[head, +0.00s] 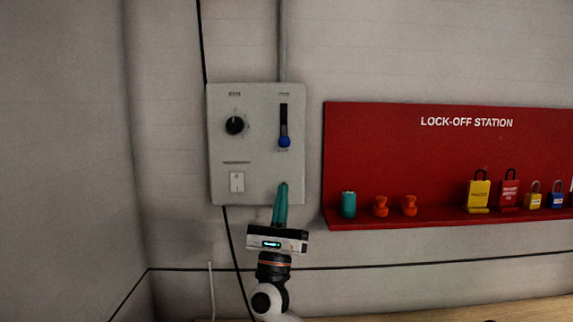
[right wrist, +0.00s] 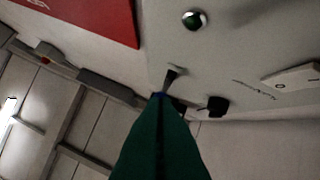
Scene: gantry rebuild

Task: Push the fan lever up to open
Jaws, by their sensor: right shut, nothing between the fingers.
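The fan lever is a blue knob (head: 285,142) at the lower end of a dark vertical slot on the right side of a grey wall panel (head: 258,165). My right gripper (head: 283,185) has teal fingers pressed together, empty and pointing up. Their tips are over the panel's lower right part, below the blue knob, with a gap in the head view. In the right wrist view the shut fingers (right wrist: 160,98) fill the lower middle. My left gripper is out of view.
The panel also has a black rotary knob (head: 235,125) and a white switch (head: 237,181). A red lock-off station (head: 440,155) with padlocks and small items on its ledge hangs to the right. Cables run above and below the panel. A wooden surface (head: 420,317) lies below.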

